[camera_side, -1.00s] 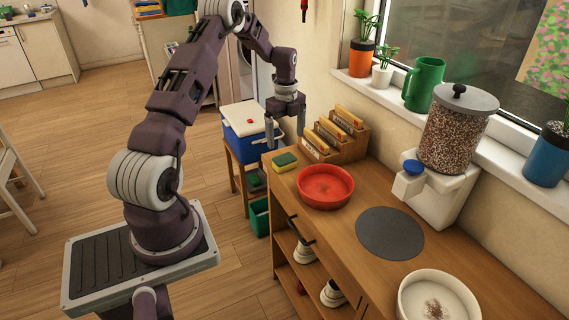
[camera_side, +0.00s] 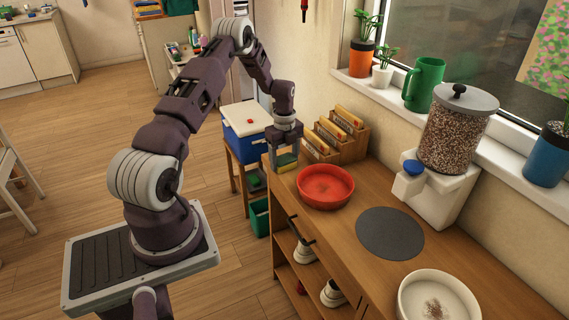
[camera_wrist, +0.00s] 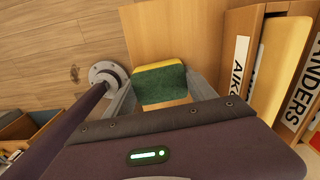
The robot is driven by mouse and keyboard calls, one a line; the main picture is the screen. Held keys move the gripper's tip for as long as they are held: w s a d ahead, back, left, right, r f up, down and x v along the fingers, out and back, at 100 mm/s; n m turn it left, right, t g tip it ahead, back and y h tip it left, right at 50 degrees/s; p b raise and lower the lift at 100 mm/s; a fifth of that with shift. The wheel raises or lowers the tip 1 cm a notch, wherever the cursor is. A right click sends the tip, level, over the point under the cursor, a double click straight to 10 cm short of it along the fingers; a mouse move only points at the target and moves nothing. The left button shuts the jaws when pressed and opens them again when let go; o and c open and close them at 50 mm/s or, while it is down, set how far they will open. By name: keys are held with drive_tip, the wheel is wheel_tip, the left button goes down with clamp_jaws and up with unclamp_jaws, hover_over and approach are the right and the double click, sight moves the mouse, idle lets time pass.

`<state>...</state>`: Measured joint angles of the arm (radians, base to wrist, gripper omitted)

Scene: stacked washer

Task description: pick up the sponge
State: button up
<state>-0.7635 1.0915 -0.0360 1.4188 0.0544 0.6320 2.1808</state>
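The sponge (camera_side: 284,163) is yellow with a dark green face and lies at the far left end of the wooden counter (camera_side: 358,206). In the wrist view the sponge (camera_wrist: 160,84) shows green side up with yellow edges, between my two fingers. My gripper (camera_side: 284,160) points down over the sponge, with one finger on either side of it. The fingers look spread, and I cannot tell whether they touch the sponge.
A wooden file box (camera_side: 337,140) with labelled dividers stands just right of the gripper. A red bowl (camera_side: 326,188) sits close by on the counter. A blue and white cooler (camera_side: 246,130) stands on a stool beyond the counter's left end.

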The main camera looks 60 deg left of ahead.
sight(285, 158)
drive_tip(key=c, duration=0.4)
drive_tip(key=shift+o, duration=0.2)
wheel_tip(285, 158, up, 10)
